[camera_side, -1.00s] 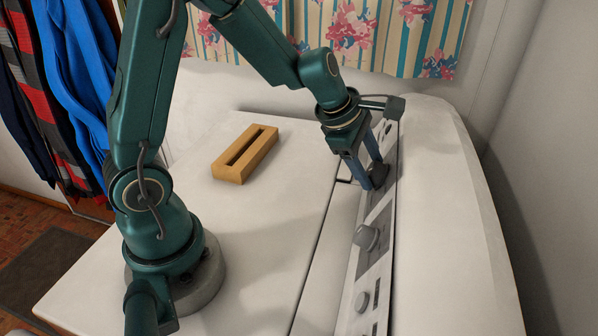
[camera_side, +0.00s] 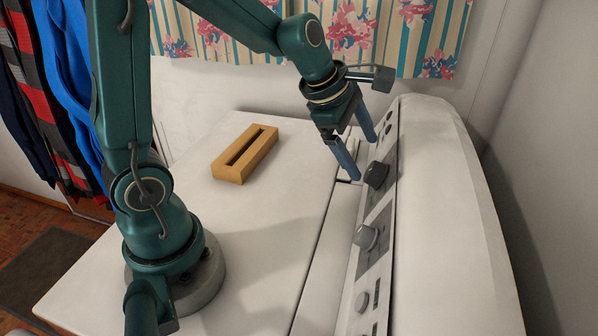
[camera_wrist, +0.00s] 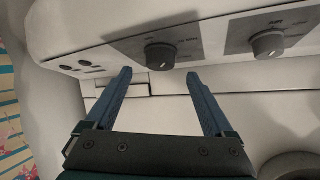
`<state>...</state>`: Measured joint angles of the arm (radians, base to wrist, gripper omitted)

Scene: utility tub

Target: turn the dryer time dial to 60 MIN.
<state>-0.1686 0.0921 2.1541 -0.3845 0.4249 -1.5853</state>
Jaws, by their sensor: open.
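A dark round dial (camera_side: 376,175) is on the sloped control panel; it also shows in the wrist view (camera_wrist: 160,57) on a grey plate, with a small white mark near its lower edge. The lettering around it is too small to read. A second, lighter grey dial (camera_side: 366,237) is nearer the side camera, and it shows at the upper right of the wrist view (camera_wrist: 267,45). I cannot tell from lettering which dial is the time dial. My gripper (camera_side: 364,160) is open and empty, its blue fingers apart and just off the dark dial, not around it.
The control panel (camera_side: 349,312) also carries a smaller knob (camera_side: 362,301) at its near end. A wooden slotted block (camera_side: 245,154) lies on the white top (camera_side: 265,215). A curtain (camera_side: 420,40) hangs behind. The top between block and panel is clear.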

